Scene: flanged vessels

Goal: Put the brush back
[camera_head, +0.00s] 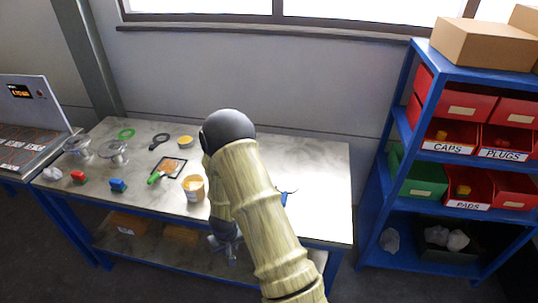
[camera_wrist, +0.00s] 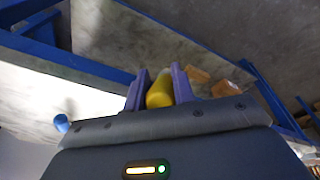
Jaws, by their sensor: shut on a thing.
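In the wrist view, my gripper (camera_wrist: 158,90) has its two purple fingers shut on a yellow thing (camera_wrist: 160,92). Only a short rounded part of it shows, so I cannot tell for certain whether it is the brush. On the bench (camera_head: 318,200), a green-handled tool (camera_head: 154,178) lies on a brown framed panel (camera_head: 171,167). An open tub with yellowish contents (camera_head: 193,187) stands to its right, close to my arm.
A blue shelf rack (camera_head: 403,125) with bins stands right. The bench's right end looks mostly clear.

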